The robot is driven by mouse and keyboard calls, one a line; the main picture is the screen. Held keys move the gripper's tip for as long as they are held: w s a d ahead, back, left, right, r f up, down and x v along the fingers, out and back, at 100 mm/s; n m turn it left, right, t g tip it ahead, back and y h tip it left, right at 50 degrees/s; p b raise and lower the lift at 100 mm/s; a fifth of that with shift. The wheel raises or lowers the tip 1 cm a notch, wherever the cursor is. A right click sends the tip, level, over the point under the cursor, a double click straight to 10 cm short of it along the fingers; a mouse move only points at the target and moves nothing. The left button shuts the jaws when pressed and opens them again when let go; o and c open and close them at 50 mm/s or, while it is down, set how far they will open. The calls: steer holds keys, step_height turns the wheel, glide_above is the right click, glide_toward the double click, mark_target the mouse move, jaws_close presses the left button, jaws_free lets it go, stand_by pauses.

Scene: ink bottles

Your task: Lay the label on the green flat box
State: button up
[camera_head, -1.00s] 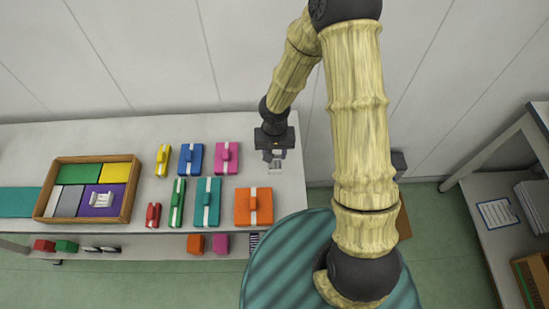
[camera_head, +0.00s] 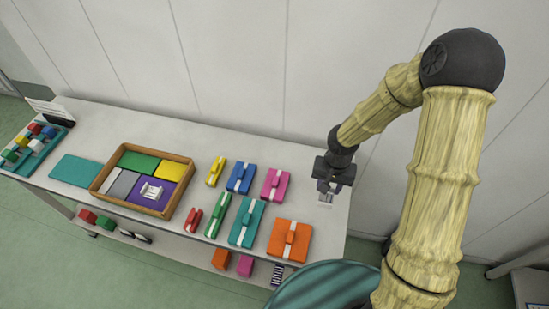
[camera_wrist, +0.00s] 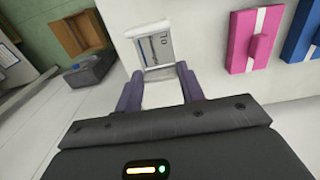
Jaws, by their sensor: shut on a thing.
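My gripper (camera_head: 328,186) is shut on a small white label (camera_wrist: 155,45) with grey and blue print, held out beyond the fingertips. In the wrist view my gripper (camera_wrist: 158,74) has a finger at each side of it. The label (camera_head: 325,198) looks small in the head view, over the right end of the white table. A slim green box (camera_head: 217,215) with a white band stands left of the teal box. A flat green piece (camera_head: 138,161) lies at the back left inside the wooden tray (camera_head: 110,205). Both are well left of my gripper.
Pink (camera_head: 276,184), blue (camera_head: 240,178), yellow (camera_head: 215,171), red (camera_head: 192,222), teal (camera_head: 247,222) and orange (camera_head: 289,240) banded boxes lie between my gripper and the tray. A white item (camera_head: 151,192) is on the tray's purple piece. A wall runs behind the table (camera_head: 300,155).

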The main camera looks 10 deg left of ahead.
steer(key=w+d+f, duration=0.1)
steer(key=d, duration=0.2)
steer(key=w+d+f, duration=0.2)
steer(key=d, duration=0.1)
steer(key=w+d+f, duration=0.1)
steer(key=d+f, duration=0.1)
steer(key=shift+w+d, duration=0.15)
steer(key=shift+d, duration=0.25)
steer(key=w+d+f, duration=0.1)
steer(key=d+f, duration=0.3)
steer(key=d, duration=0.5)
steer(key=shift+w+f, duration=0.25)
steer(key=shift+f, duration=0.05)
steer(key=shift+a, duration=0.1)
